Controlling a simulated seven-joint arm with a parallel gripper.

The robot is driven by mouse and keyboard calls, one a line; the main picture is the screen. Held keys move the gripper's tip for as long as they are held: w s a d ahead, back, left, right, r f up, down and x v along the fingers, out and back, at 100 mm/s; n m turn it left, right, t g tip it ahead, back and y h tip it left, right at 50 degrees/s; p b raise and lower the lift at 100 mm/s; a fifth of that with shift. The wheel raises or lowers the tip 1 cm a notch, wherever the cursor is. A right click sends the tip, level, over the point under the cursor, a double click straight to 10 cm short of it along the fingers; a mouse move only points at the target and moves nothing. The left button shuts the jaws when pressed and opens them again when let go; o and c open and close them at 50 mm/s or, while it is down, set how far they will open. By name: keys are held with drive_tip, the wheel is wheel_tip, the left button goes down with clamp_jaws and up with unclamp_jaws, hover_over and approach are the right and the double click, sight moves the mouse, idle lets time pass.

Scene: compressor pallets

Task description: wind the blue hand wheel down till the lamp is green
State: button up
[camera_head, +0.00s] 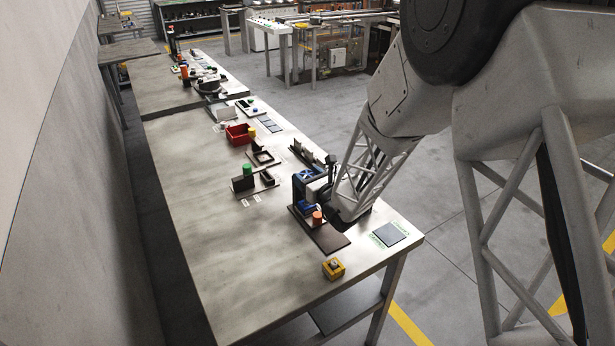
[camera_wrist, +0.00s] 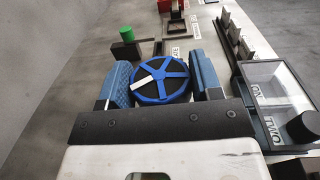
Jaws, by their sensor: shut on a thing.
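The blue hand wheel (camera_wrist: 172,86) is seen face on in the wrist view, with several spokes, dark gaps and a white mark toward its left side. My gripper (camera_wrist: 160,76) is shut on the wheel, one blue-padded finger on its left and one on its right. In the head view the wheel (camera_head: 306,175) sits on top of a dark press-like stand (camera_head: 298,192) near the table's right edge. My gripper reaches it there from the right, partly hiding the stand. I cannot pick out the lamp or its colour in either view.
An orange cylinder (camera_head: 317,217) and a brown plate (camera_head: 328,237) are just in front of the stand. A yellow block (camera_head: 333,269) lies nearer. A clear-lidded box with a black knob (camera_wrist: 302,127) is right of my gripper. The table's left side is clear.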

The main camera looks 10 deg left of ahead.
idle(0.4)
drive_tip(key=o, duration=0.9)
drive_tip(key=shift+d, duration=0.1)
drive_tip(key=shift+v, duration=3.8)
drive_tip(key=shift+s, duration=0.1)
